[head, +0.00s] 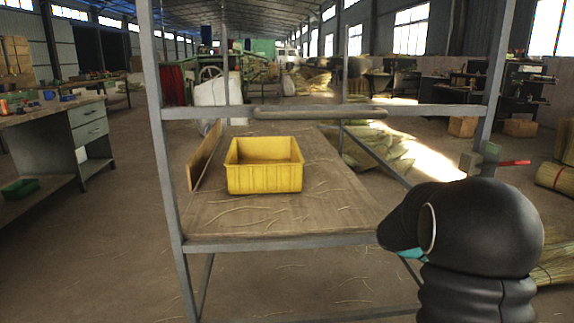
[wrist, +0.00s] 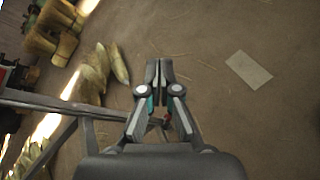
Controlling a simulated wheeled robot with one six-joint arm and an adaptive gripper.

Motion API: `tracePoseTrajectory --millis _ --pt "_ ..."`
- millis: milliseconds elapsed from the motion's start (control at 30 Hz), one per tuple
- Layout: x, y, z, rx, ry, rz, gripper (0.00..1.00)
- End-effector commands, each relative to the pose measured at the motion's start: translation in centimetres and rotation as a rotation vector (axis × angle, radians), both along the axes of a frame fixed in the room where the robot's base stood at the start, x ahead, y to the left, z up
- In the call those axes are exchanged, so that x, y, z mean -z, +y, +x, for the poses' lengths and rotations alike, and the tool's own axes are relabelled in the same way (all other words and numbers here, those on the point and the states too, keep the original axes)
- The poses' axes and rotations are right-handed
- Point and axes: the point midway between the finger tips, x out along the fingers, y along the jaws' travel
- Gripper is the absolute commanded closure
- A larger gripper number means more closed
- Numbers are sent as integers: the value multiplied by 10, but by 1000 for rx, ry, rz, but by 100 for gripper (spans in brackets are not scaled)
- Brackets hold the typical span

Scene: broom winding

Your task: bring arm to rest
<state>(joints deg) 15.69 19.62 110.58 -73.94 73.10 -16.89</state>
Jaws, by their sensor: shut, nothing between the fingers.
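My gripper (wrist: 159,75) shows in the wrist view with its two fingers closed together and nothing between them. It hangs over bare floor. In the head view my black arm stands at the lower right, in front of the metal frame's right side. The gripper itself is mostly hidden there behind the arm; only a small teal part shows beside it.
A metal frame table (head: 290,239) stands ahead with a yellow crate (head: 265,180) on its board. A workbench (head: 85,130) stands at the left. Straw bundles (head: 553,180) lie at the right. A pale flat sheet (wrist: 249,70) lies on the open floor (wrist: 215,35).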

Motion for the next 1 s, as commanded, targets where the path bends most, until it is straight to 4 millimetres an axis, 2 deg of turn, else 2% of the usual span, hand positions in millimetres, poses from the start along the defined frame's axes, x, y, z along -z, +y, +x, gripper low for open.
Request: tracePoseTrajectory --millis 100,300,600,800,1000 --pt "17 41 -34 98 -162 176 100" --pt "31 123 -78 269 -439 451 100" --pt "24 231 -125 462 -766 785 100" --pt "9 286 -154 525 -918 973 100" --pt "-9 321 -183 501 -1011 1105 100"
